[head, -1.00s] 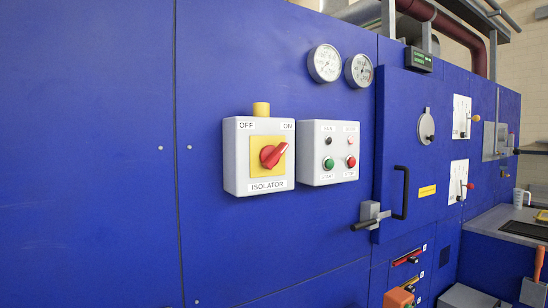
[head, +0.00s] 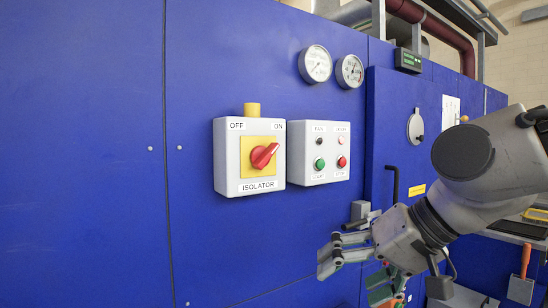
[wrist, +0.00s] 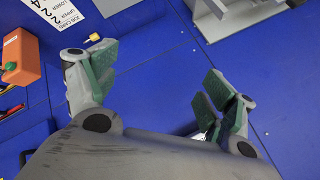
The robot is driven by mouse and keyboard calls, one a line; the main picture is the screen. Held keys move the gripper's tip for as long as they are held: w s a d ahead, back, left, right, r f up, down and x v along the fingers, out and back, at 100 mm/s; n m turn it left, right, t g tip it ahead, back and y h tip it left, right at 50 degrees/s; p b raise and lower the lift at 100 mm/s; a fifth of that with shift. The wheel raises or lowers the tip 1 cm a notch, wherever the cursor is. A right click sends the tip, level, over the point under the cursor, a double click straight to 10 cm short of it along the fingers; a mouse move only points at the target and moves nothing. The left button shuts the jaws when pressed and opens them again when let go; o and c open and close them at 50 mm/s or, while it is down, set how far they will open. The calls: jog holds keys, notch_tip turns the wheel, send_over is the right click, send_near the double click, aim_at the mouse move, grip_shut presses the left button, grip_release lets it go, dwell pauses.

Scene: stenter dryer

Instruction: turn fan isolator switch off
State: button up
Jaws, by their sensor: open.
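The fan isolator is a grey box (head: 229,178) on the blue panel, lettered OFF at left and ON at right. Its red switch handle (head: 264,155) sits on a yellow plate (head: 250,169) and points up and right, toward ON. My gripper (head: 344,276) is below and right of the isolator, apart from it, with its fingers toward the left. In the wrist view my gripper (wrist: 160,85) is open, with nothing between its green-padded fingers. The red handle cannot be made out in the wrist view.
A grey start/stop box (head: 330,178) adjoins the isolator's right side. Two round gauges (head: 315,64) are above it. A black door handle (head: 391,184) is behind my arm. In the wrist view an orange box (wrist: 22,57) is at left. The panel left of the isolator is clear.

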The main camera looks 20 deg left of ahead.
jog(key=s+a+r+m+t+y, duration=0.1)
jog(key=a+r+m+y, duration=0.15)
jog(key=a, duration=0.25)
jog(key=s+a+r+m+y, duration=0.1)
jog(key=a+r+m, duration=0.15)
jog(key=a, duration=0.25)
jog(key=m+t+y, duration=0.2)
jog(key=m+t, duration=0.5)
jog(key=m, duration=0.8)
send_near(270, 157)
jog(key=x, duration=1)
jog(key=shift+a, duration=0.1)
jog(key=c, duration=1)
